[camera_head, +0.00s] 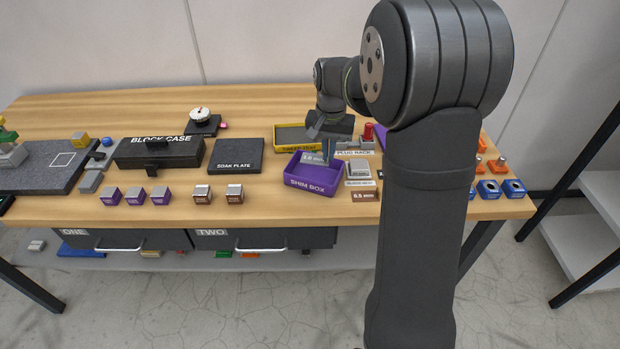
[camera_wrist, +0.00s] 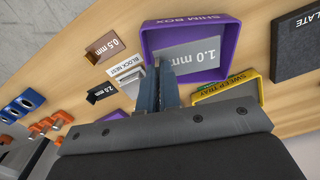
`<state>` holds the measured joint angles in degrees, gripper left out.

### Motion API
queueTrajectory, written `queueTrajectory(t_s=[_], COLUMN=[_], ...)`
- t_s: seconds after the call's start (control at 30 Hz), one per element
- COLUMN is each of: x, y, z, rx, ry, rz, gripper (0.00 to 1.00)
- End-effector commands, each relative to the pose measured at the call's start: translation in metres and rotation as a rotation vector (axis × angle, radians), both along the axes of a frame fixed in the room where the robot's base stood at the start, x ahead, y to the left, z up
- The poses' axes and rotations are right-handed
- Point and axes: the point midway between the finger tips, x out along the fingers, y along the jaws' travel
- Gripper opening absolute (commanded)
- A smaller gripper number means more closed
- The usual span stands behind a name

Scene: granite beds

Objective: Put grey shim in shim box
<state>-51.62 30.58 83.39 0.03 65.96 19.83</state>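The grey shim (camera_wrist: 195,50), marked 1.0 mm, is a thin flat plate. It also shows in the head view (camera_head: 312,158), at the purple shim box (camera_head: 312,187). My gripper (camera_head: 328,157) points down at the back right part of the box, with its fingers close together at one end of the shim. In the wrist view, my gripper (camera_wrist: 160,72) appears shut on that end, and the shim extends from it across the box opening (camera_wrist: 232,45). I cannot tell whether the shim touches the box floor. The fingers hide part of the shim and a box wall.
The yellow sweep tray (camera_head: 290,148) is just behind the box. A dark soak plate (camera_head: 236,156) lies to the left. A block nest (camera_head: 361,183) and a brown 0.5 mm piece (camera_head: 364,196) lie to the right.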

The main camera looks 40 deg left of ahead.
Motion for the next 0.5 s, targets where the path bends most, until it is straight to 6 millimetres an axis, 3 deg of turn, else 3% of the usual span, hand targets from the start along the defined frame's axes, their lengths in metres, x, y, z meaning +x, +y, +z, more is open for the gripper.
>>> queueTrajectory(t_s=[0.1, 0.23, 0.4, 0.5], x=[0.027, 0.045, 0.054, 0.052], y=[-0.038, -0.068, -0.085, -0.078], z=[0.006, 0.011, 0.012, 0.006], rx=[0.001, 0.0, -0.001, -0.002], ry=[0.0, 0.0, 0.001, 0.003], rz=[-0.072, -0.126, -0.158, -0.16], gripper=[0.0, 0.0, 0.0, 0.0])
